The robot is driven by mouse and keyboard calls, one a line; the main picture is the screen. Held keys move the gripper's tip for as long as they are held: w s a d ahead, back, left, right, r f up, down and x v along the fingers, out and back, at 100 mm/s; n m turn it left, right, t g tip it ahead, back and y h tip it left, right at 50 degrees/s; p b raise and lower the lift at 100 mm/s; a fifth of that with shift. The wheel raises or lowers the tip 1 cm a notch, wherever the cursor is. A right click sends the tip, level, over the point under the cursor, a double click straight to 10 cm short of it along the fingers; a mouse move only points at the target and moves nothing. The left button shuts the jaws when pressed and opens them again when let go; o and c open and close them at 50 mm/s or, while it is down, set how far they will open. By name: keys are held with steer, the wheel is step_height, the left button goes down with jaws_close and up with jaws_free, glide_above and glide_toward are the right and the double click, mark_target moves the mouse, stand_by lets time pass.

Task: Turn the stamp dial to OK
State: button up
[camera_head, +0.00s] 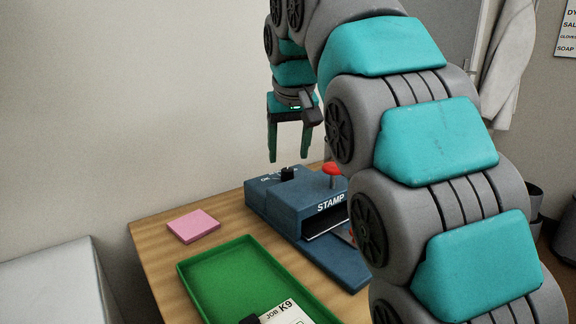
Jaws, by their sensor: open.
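The blue stamp machine (304,211) sits on the wooden table and bears the word STAMP on its front. A small black dial (287,174) stands on its top at the back left. White lettering lies left of the dial, but it is too small to read surely, and so is the dial's setting. A red knob (332,170) is on the top to the right of the dial. My gripper (289,161) hangs above the machine with its fingers pointing down. It is open and empty, near the dial in the picture; I cannot tell the exact gap.
A green tray (187,279) with a card marked JOB K9 (286,314) lies in front of the machine. A pink pad (193,226) lies at the left on the table (150,245). My arm hides the right side of the table and machine.

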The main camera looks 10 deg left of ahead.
mark_target(287, 170)
steer(key=shift+x, duration=2.55)
jaws_close()
